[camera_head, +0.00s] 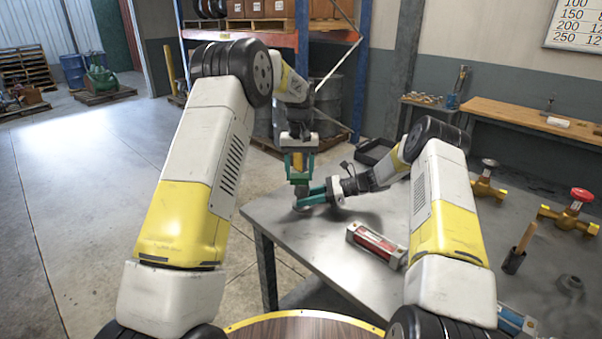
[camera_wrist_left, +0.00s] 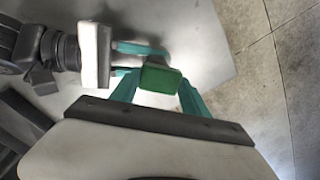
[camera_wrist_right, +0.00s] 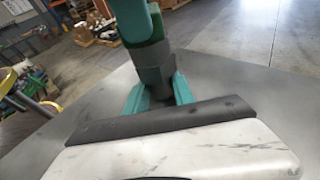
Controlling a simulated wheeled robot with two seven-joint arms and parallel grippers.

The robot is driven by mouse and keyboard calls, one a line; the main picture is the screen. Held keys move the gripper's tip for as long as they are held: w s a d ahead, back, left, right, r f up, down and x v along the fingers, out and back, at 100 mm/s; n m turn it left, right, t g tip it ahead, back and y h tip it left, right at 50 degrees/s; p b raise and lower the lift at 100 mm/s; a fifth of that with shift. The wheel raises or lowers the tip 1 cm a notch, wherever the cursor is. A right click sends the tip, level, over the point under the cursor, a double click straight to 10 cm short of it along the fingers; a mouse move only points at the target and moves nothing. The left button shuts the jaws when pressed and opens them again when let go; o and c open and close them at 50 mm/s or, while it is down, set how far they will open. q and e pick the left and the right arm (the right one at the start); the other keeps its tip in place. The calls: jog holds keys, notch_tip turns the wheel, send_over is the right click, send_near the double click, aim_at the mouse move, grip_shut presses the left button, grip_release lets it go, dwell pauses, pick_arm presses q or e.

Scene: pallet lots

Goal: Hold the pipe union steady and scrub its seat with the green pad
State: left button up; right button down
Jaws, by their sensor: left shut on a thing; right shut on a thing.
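The green pad (camera_wrist_left: 160,77) is a small green block between the teal fingers of my left gripper (camera_wrist_left: 158,92), which is shut on it and points down near the table's far left corner. In the head view my left gripper (camera_head: 300,186) is right above my right gripper (camera_head: 304,199). The pipe union (camera_wrist_right: 155,76) is a dark grey upright piece. My right gripper (camera_wrist_right: 158,95) is shut on it from the side. The pad (camera_wrist_right: 148,46) sits directly over the union's top and seems to touch it. The seat is hidden under the pad.
A red and grey box (camera_head: 376,244) lies on the grey table (camera_head: 335,262). Further right are brass valves (camera_head: 487,184) (camera_head: 569,216), a wooden-handled tool in a dark cup (camera_head: 519,252) and a dark fitting (camera_head: 571,285). A black tray (camera_head: 372,153) is behind my right forearm.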

pick_arm(q)
jog(key=shift+d, duration=0.85)
jog(key=shift+a, duration=0.85)
jog(key=shift+d, duration=0.9)
jog(key=shift+a, duration=0.95)
